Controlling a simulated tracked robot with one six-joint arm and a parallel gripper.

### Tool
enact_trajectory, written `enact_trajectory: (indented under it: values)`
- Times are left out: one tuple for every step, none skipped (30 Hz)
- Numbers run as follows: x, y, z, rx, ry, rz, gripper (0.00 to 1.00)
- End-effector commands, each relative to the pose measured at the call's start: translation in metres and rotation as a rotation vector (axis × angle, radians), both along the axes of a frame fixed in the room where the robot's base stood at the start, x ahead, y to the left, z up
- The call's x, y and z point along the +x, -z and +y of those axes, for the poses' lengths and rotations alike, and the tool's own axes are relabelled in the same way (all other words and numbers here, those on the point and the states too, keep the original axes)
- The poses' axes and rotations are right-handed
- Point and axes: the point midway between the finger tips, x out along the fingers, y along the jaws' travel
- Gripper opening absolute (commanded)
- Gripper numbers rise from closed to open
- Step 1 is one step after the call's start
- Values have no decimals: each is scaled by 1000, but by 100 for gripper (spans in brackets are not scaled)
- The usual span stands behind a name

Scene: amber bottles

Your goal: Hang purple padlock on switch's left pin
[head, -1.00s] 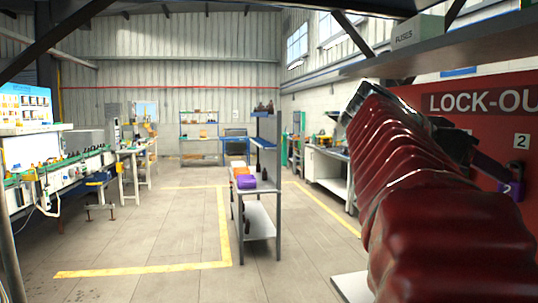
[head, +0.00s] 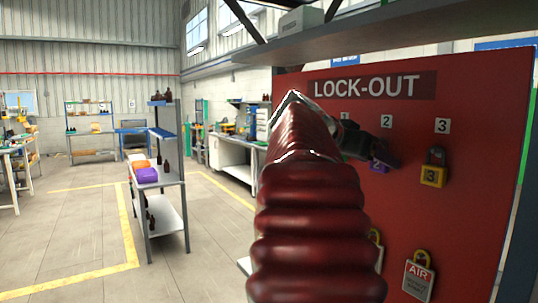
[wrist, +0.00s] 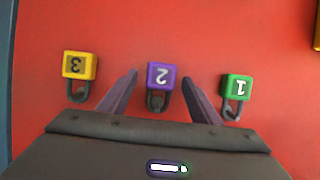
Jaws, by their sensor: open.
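The purple padlock, marked 2, hangs on the red lock-out board. It shows in the wrist view (wrist: 162,73) upside down, and partly behind my gripper in the head view (head: 379,166). My gripper (wrist: 160,77) is open, with one finger on each side of the purple padlock and a visible gap on both sides. In the head view my gripper (head: 386,150) is at the board, below the number 2 label. Whether the fingers are level with the padlock in depth is hard to tell. The switch and its left pin are not in view.
A yellow padlock (head: 433,170) marked 3 and a green padlock (wrist: 237,90) marked 1 hang either side of the purple one. An AIR tag (head: 418,277) hangs lower on the board (head: 480,220). A shelf (head: 400,50) juts out above. Open floor (head: 70,235) lies left.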

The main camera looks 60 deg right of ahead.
Motion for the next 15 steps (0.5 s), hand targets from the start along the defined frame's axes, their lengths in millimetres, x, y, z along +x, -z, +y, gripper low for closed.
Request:
enact_trajectory:
  values:
    - [0, 0, 0, 0, 0, 0, 58]
    - [0, 0, 0, 0, 0, 0, 58]
    - [0, 0, 0, 0, 0, 0, 57]
    - [0, 0, 0, 0, 0, 0, 55]
    - [0, 0, 0, 0, 0, 0, 53]
    - [0, 0, 0, 0, 0, 0, 50]
    - [0, 0, 0, 0, 0, 0, 48]
    - [0, 0, 0, 0, 0, 0, 46]
    - [0, 0, 0, 0, 0, 0, 43]
    - [0, 0, 0, 0, 0, 0, 41]
    - [0, 0, 0, 0, -1, 0, 39]
    - [0, 0, 0, 0, -1, 0, 36]
    - [1, 0, 0, 0, -1, 0, 34]
    - [1, 0, 0, 0, -1, 0, 32]
    - [1, 0, 0, 0, -1, 0, 29]
